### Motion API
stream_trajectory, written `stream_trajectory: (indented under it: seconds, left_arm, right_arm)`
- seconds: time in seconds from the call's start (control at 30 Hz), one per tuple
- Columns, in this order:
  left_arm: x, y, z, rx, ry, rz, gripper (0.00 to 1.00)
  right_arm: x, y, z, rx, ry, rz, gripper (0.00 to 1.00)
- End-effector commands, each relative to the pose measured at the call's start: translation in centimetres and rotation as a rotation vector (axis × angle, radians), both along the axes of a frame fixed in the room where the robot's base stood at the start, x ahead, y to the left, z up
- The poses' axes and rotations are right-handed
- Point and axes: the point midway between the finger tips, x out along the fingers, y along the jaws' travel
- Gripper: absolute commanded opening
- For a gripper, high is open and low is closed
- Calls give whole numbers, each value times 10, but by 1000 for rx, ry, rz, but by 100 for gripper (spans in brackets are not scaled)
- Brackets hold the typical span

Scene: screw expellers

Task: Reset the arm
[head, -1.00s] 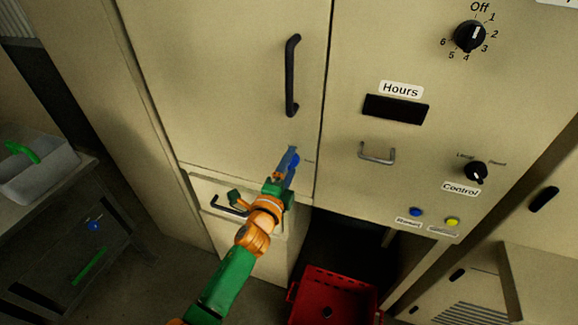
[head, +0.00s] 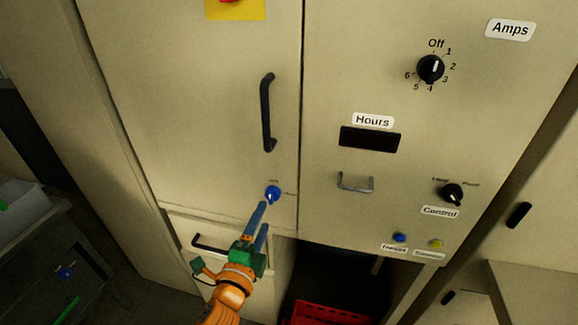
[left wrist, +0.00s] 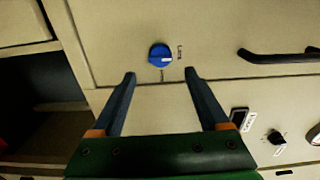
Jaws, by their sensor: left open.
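My left gripper (head: 262,222) is open and empty in front of the cabinet, just below a blue knob (head: 273,193). In the left wrist view the two open fingers (left wrist: 160,76) stand apart, and the blue knob (left wrist: 160,55) shows beyond their tips, between them. The knob has a white mark on it and small lettering beside it. The fingers look clear of the knob. My orange and green left arm comes up from the bottom of the head view. My right gripper is not in view.
The cabinet door (head: 200,110) has a black upright handle (head: 267,112). To the right are a rotary dial (head: 430,68), a metal handle (head: 355,183), a control knob (head: 452,194) and two small buttons. A red crate (head: 325,313) sits in the opening below.

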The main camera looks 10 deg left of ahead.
Motion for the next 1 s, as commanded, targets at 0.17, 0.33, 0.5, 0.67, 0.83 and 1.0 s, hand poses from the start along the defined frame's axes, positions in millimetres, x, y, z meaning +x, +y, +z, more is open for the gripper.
stream_trajectory:
  seconds: [0.17,0.33,0.5,0.67,0.83,1.0]
  left_arm:
    - [-13,1,-91,-176,236,18,78]
    - [-94,8,-254,-541,678,192,78]
    - [-230,19,-367,-847,1040,536,78]
    - [-340,28,-408,-1006,1214,861,78]
    - [-383,32,-416,-1055,1261,1003,78]
    - [-384,33,-416,-1056,1262,1007,78]
  right_arm:
    - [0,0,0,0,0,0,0]
    - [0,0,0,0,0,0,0]
    - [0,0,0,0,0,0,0]
    - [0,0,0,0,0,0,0]
    - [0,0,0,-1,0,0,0]
    - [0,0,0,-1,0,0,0]
